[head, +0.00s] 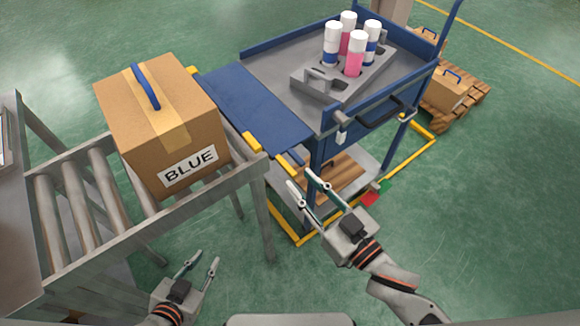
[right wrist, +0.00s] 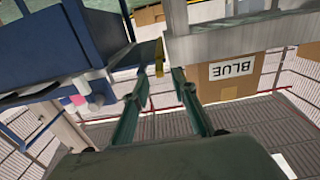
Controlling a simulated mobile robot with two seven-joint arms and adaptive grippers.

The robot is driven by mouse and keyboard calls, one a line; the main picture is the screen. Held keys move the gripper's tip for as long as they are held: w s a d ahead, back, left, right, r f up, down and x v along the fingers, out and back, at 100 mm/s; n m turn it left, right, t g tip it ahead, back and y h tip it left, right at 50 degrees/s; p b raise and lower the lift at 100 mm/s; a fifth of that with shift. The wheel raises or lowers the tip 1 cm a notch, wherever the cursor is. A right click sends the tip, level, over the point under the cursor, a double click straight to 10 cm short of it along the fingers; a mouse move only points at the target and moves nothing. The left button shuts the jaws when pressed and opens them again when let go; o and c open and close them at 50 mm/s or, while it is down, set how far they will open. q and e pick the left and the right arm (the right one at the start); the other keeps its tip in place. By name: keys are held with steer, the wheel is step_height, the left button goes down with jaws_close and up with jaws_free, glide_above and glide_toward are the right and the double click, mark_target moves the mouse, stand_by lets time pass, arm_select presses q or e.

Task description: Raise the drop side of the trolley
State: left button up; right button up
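The blue trolley (head: 316,150) stands right of the roller conveyor. Its drop side (head: 252,104) is a blue panel lowered outward, lying roughly flat between the trolley's grey top and the conveyor's end, with yellow pieces at its outer corners. My right gripper (head: 309,184) is open and empty, just in front of the panel's near end. In the right wrist view its two fingers (right wrist: 158,88) are apart, with a yellow piece (right wrist: 159,58) seen ahead between them; contact is not visible. My left gripper (head: 203,265) is open and empty, low in front of the conveyor.
A carton labelled BLUE (head: 165,120) stands on the conveyor (head: 75,200) close to the panel. The trolley top holds a grey rack (head: 330,84) of several capped cans. A black handle (head: 384,112) sits at the trolley's near end. A pallet (head: 462,104) with cartons is behind right.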

mark_target(295, 176)
steer(key=shift+x, duration=3.1)
jaws_close()
